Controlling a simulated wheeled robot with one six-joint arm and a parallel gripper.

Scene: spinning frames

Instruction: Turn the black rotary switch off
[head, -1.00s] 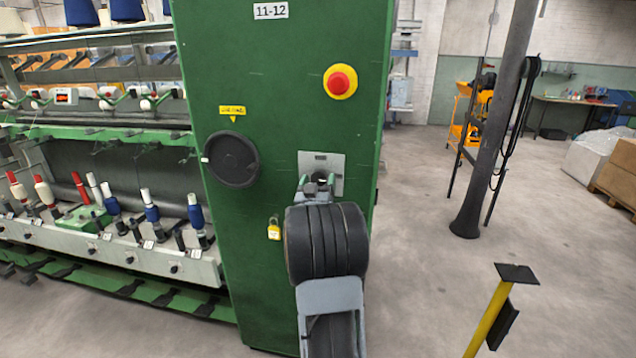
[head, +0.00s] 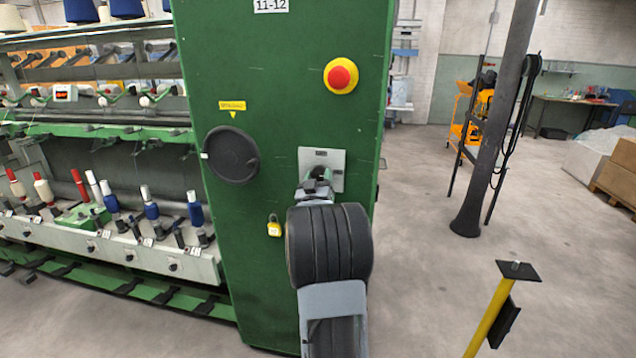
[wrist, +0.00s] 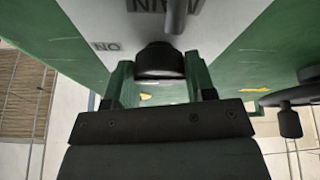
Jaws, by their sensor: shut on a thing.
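The black rotary switch (head: 321,172) sits on a pale grey plate (head: 334,160) on the green cabinet's front. My gripper (head: 317,184) is at the switch, and my wrist hides part of it in the head view. In the wrist view the switch's dark round knob (wrist: 160,62) stands between my two green fingers (wrist: 158,84). The jaws are shut on it. The plate (wrist: 105,25) carries upside-down lettering, with "MAIN" and "ON" readable there. The switch's pointer position cannot be made out.
A red emergency button (head: 341,76) is above the switch. A black handwheel (head: 231,155) is to the left, and a yellow padlock (head: 273,228) hangs lower left. A yellow post (head: 488,318) stands front right. Open floor lies right of the cabinet.

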